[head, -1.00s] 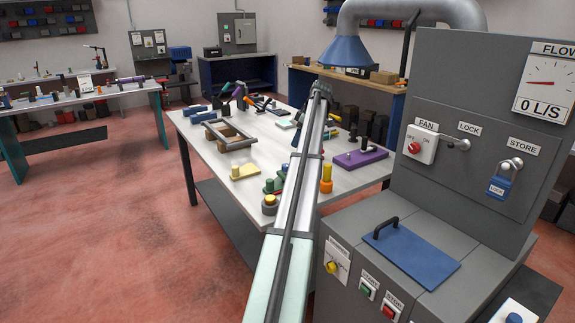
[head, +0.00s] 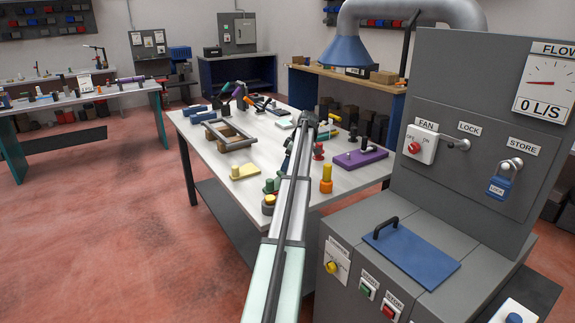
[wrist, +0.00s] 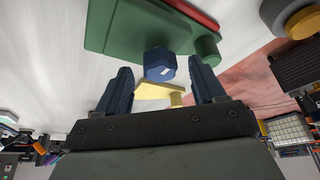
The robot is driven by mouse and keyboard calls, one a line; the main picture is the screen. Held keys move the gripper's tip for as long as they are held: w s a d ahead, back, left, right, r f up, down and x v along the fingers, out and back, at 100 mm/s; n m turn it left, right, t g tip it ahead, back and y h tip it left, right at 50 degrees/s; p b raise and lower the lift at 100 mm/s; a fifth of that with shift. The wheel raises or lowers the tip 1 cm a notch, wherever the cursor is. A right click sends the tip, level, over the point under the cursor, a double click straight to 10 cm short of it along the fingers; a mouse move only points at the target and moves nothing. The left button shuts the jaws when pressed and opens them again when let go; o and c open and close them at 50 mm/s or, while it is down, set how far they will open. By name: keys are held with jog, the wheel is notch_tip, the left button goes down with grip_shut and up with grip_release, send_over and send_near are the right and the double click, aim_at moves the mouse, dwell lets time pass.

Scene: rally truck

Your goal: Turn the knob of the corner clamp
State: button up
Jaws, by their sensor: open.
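In the wrist view a blue hexagonal knob (wrist: 159,66) with a small white mark sits at the edge of a green block (wrist: 125,25). I take it as the corner clamp's knob, but cannot be sure. My gripper (wrist: 160,74) is open, one dark blue finger on each side of the knob in the picture. I see no clear contact, and the depth between them is hard to tell. In the head view a green piece (head: 272,185) stands near the table's front edge, left of my arm.
A yellow plate with a post (wrist: 160,91) lies behind the knob in the wrist view. On the white table (head: 215,160) stand a wooden frame (head: 230,143), an orange post (head: 326,180) and a purple block (head: 362,158). A grey cabinet (head: 470,130) rises at the right.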

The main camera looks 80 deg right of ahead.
jog(key=shift+w+f, duration=0.2)
jog(key=shift+f, duration=0.2)
jog(key=shift+c, duration=0.5)
jog(key=c, duration=1)
jog(key=shift+m, duration=0.4)
jog(key=m+h, duration=0.1)
jog(key=m, duration=0.1)
jog(key=m+g+h, duration=0.1)
jog(key=m, duration=0.1)
jog(key=shift+a+m, duration=0.2)
jog(key=shift+m, duration=0.2)
jog(key=shift+w+m+g+h, duration=0.1)
jog(key=shift+m+g+h, duration=0.25)
jog(key=shift+m, duration=0.95)
jog(key=shift+w+m+g+h, duration=0.1)
jog(key=shift+m+g+h, duration=0.25)
jog(key=shift+m, duration=0.95)
